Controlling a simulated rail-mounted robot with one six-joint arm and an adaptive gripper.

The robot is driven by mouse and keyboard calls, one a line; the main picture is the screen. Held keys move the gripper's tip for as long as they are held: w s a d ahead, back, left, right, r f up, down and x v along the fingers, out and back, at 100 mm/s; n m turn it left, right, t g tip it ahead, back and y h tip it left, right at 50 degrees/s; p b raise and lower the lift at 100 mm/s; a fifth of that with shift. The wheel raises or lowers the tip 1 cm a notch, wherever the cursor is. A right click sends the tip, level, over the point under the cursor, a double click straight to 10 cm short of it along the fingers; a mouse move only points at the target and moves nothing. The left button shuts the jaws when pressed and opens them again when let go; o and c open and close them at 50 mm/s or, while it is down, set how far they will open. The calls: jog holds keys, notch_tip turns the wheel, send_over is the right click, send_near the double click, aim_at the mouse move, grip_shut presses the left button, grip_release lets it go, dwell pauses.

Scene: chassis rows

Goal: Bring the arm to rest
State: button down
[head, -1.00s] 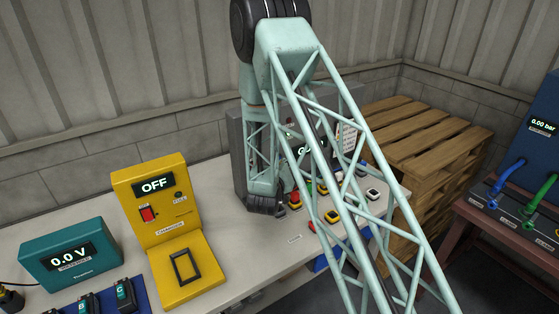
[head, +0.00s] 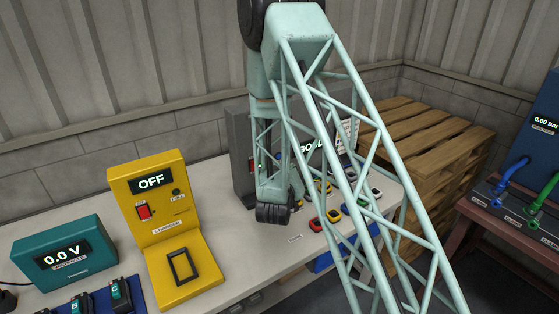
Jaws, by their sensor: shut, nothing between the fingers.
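My arm's pale green lattice link rises from the bottom right to a joint at the top of the head view. A second pale green link hangs from there over the workbench (head: 225,276). It ends in a dark wrist joint, low in front of a grey panel unit (head: 243,150) at the back of the bench. I cannot make out my gripper's fingers; the wrist and lattice hide that area. The arm also covers part of the panel's lit display.
A yellow charger (head: 180,250) reading OFF and a teal meter (head: 65,255) reading 0.0 V stand at left. Several small coloured blocks (head: 333,215) lie behind the lattice. Wooden pallets (head: 440,135) and a blue pressure unit (head: 535,155) stand at right.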

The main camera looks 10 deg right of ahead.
jog(key=shift+s, duration=0.1)
dwell(0.7)
jog(key=s+a+r+m+g+y, duration=0.1)
jog(key=s+a+r+y, duration=0.15)
jog(key=r, duration=0.45)
jog(key=s+a+r+g+y, duration=0.1)
jog(key=s+r+g, duration=0.1)
jog(key=s+r, duration=0.35)
jog(key=s+a+r+g+y, duration=0.2)
jog(key=s+r, duration=0.8)
jog(key=r, duration=0.1)
jog(key=s+d+r+g, duration=0.1)
jog(key=s+r, duration=0.1)
jog(key=s, duration=1.2)
jog(key=s+d+r+g, duration=0.2)
jog(key=s+r, duration=0.1)
jog(key=s, duration=1)
jog(key=s+d+r+g, duration=0.1)
jog(key=s+d+r, duration=0.1)
jog(key=s, duration=1.2)
jog(key=shift+s+r+g, duration=0.3)
jog(key=shift+s+r, duration=0.05)
jog(key=shift+r, duration=0.15)
